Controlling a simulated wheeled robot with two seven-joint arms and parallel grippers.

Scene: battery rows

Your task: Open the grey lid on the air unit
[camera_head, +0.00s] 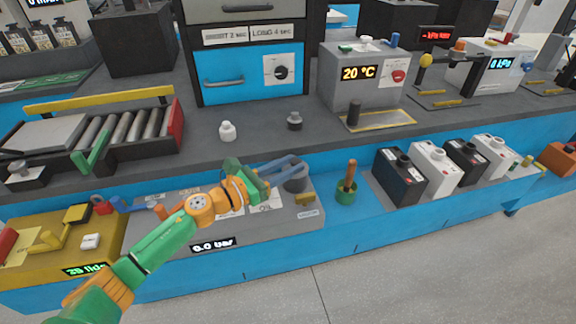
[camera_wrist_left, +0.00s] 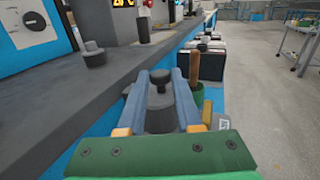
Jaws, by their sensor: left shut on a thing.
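The air unit (camera_head: 180,258) is a grey box on the front blue ledge with a "0.0 bar" display and an oil label. A round dark grey lid (camera_head: 296,184) with a knob sits at its right end, partly hidden by my gripper. It also shows in the wrist view (camera_wrist_left: 160,118), with the knob between my two blue fingers. My left gripper (camera_head: 294,165) reaches in from the left and is shut on the lid's knob, and its fingertips show in the wrist view (camera_wrist_left: 161,76). I cannot tell whether the lid is raised. My right gripper is not in view.
A green pot with a brown-handled brush (camera_head: 346,190) stands just right of the lid. Several batteries (camera_head: 432,168) stand further right. A white bottle (camera_head: 228,131) and a dark grey knobbed piece (camera_head: 295,121) are on the counter behind. A yellow unit (camera_head: 40,278) is at left.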

